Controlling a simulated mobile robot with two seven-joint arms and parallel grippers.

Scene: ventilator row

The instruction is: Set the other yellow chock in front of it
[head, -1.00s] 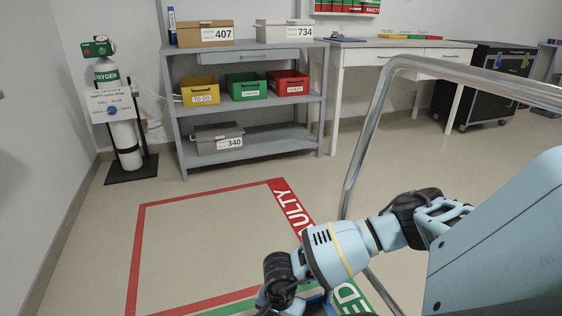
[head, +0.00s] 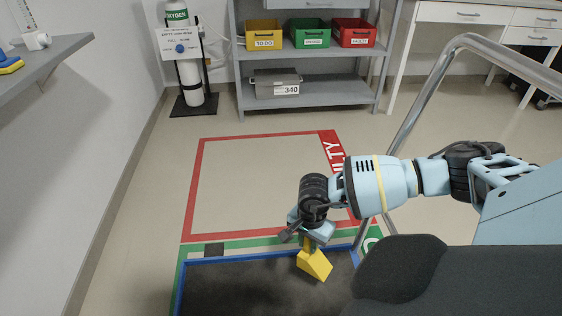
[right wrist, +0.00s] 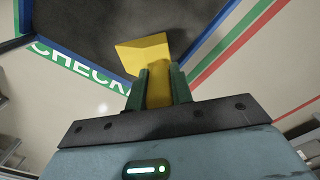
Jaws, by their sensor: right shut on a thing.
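A yellow wedge-shaped chock (head: 314,264) hangs under my right gripper (head: 307,240) in the head view, over the dark mat (head: 235,285) near its far right part. In the right wrist view the gripper's two green-edged fingers (right wrist: 159,86) are shut on the chock's narrow part, and its wide wedge (right wrist: 144,52) sticks out beyond the tips. I cannot tell whether the chock touches the mat. No second yellow chock shows on the floor. My left gripper is not in view.
A blue edge frames the mat, with a green band beyond it and an empty red-outlined floor area (head: 265,185) farther back. A chrome rail (head: 400,140) stands to the right. A grey shelf unit (head: 310,107) and an oxygen cylinder (head: 188,85) stand at the back.

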